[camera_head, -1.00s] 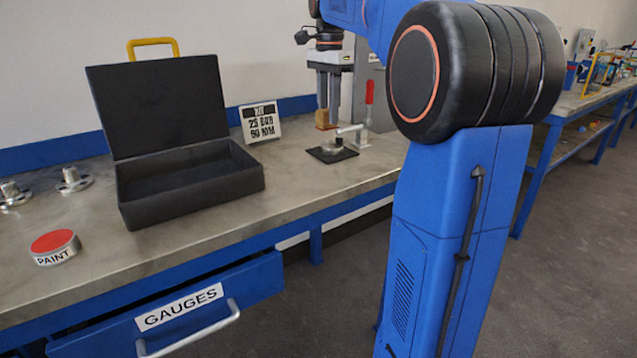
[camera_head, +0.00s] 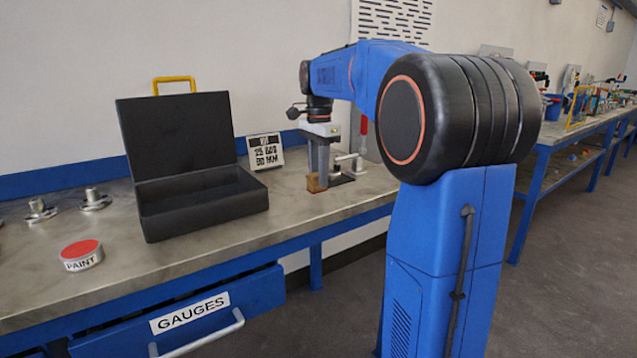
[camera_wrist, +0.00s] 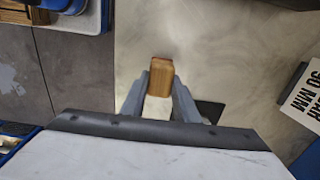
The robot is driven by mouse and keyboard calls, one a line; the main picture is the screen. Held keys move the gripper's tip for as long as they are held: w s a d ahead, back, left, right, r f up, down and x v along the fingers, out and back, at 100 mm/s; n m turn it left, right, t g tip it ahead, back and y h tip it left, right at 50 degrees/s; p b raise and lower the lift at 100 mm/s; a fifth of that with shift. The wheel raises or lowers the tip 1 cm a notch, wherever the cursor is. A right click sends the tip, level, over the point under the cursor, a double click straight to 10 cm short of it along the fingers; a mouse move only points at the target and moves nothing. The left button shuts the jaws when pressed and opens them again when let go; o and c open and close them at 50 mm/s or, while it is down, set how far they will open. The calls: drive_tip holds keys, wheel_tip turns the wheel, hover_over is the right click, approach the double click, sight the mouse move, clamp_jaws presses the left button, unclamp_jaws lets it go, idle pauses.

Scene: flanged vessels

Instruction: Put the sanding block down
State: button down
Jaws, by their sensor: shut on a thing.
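The sanding block (camera_head: 313,183) is a small wooden-brown block between the fingertips of my gripper (camera_head: 317,177), which is shut on it. In the wrist view the sanding block (camera_wrist: 160,76) sticks out past the grey fingers of my gripper (camera_wrist: 160,88). The gripper points down over the front part of the bench top (camera_head: 200,243). The block is low, at or just above the bench surface; I cannot tell whether it touches.
An open black case (camera_head: 205,207) stands left of the block. A sign with numbers (camera_head: 266,151) is behind. A clamp with a red handle (camera_head: 363,130) stands behind on a dark plate.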

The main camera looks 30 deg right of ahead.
drive_tip(key=shift+f, duration=1.2)
drive_tip(key=c, duration=1.4)
unclamp_jaws()
drive_tip(key=shift+f, duration=0.1)
wheel_tip(320, 180, up, 12)
drive_tip(key=shift+r, duration=0.15)
